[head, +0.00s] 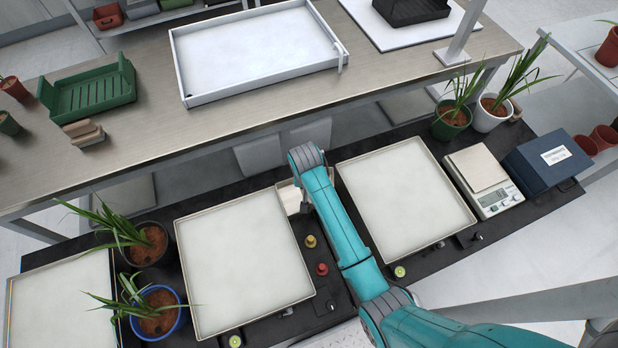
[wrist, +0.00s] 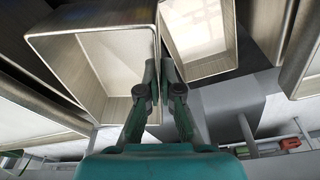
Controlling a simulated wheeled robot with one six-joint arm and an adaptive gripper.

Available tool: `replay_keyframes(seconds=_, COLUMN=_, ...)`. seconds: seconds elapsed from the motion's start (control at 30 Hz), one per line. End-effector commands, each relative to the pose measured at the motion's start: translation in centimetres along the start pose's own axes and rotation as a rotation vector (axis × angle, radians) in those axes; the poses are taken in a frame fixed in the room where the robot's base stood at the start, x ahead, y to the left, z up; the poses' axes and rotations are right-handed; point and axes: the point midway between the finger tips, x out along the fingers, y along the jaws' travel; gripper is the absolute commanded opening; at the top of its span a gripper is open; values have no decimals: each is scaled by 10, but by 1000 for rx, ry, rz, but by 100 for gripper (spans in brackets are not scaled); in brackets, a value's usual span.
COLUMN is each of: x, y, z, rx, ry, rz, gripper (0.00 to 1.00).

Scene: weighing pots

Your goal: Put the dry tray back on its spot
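My gripper shows in the wrist view (wrist: 160,68), its two fingers close together with the thin side wall of an open, pale metal tray (wrist: 105,55) between them. One finger is inside this tray, the other outside. A second open tray with a pale floor (wrist: 198,30) lies just right of the fingers. In the head view my teal arm hides the gripper. A small pale tray (head: 288,197) shows partly beside the arm's end, between two large shallow trays (head: 242,265) (head: 405,200). No mark shows me which is the dry tray or its spot.
Potted plants (head: 150,245) (head: 452,118) stand on the dark bench. A scale (head: 480,175) and blue box (head: 545,165) stand at its right. Red and yellow knobs (head: 321,268) sit near my arm. A white tray (head: 255,50) and green rack (head: 90,92) are on the steel bench behind.

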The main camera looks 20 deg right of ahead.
Motion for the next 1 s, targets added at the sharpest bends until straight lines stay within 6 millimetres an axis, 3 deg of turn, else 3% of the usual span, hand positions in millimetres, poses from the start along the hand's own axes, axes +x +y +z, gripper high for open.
replay_keyframes(seconds=0.13, x=5, y=0, z=-4, rx=1, ry=0, rz=0, gripper=0)
replay_keyframes(seconds=0.4, x=13, y=5, z=-40, rx=2, ry=-2, rz=1, gripper=0)
replay_keyframes(seconds=0.5, x=22, y=4, z=-37, rx=0, ry=-2, rz=1, gripper=0)
replay_keyframes(seconds=1.0, x=28, y=4, z=-36, rx=0, ry=0, rz=0, gripper=0)
